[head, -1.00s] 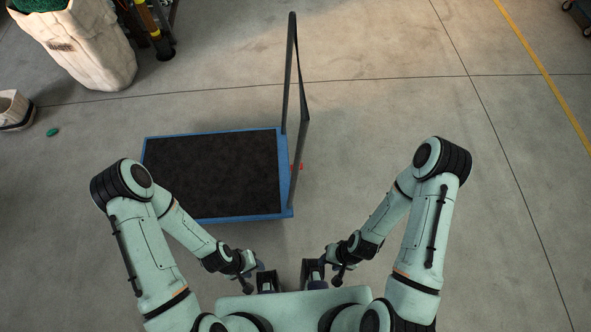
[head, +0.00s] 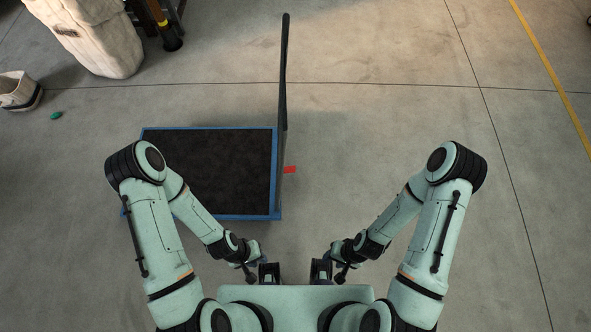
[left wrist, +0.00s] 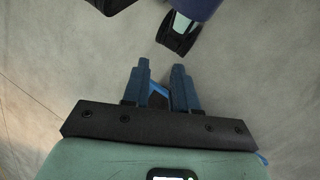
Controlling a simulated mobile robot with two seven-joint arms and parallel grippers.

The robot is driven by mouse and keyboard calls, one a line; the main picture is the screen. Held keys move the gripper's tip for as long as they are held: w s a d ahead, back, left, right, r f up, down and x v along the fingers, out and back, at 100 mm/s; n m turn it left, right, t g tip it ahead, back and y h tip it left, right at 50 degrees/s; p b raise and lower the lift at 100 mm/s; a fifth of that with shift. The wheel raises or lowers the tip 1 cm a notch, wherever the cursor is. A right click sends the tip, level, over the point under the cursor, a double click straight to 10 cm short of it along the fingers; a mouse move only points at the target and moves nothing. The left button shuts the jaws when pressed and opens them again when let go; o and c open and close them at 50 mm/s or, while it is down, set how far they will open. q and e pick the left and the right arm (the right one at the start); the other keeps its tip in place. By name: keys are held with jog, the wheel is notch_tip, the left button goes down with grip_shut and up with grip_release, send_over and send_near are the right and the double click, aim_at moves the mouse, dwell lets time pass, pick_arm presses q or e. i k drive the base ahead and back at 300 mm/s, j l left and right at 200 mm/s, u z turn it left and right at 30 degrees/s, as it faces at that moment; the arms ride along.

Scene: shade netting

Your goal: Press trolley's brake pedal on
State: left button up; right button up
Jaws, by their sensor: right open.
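The trolley (head: 222,165) stands on the floor ahead and left of centre in the head view, with a black deck and a blue rim. Its dark upright handle (head: 284,75) rises at the deck's right end. The small red brake pedal (head: 290,169) sticks out beyond that end, near the handle's foot. My left gripper (head: 268,272) is low, below the trolley and apart from it. In the left wrist view its blue fingers (left wrist: 162,85) are apart with nothing between them. My right gripper (head: 320,271) is open and empty beside it, also away from the pedal.
A white fabric bag (head: 95,35) stands at the upper left, beside dark equipment (head: 160,20). A small white bin (head: 18,90) and a green object (head: 56,115) lie at the far left. The floor right of the pedal is clear, with a yellow line (head: 550,75).

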aim_at(287, 169)
jog(key=k, duration=0.6)
jog(key=u, duration=1.35)
jog(key=i+l, duration=0.1)
jog(key=l, duration=0.35)
jog(key=i+l, duration=0.1)
jog(key=l, duration=0.4)
jog(key=i+l, duration=0.1)
jog(key=l, duration=0.35)
jog(key=i+l, duration=0.1)
jog(key=l, duration=0.4)
jog(key=i+l, duration=0.1)
jog(key=l, duration=0.35)
jog(key=i+l, duration=0.1)
jog(key=l, duration=0.35)
jog(key=i+l, duration=0.1)
jog(key=l, duration=0.4)
jog(key=i+l, duration=0.1)
jog(key=l, duration=0.35)
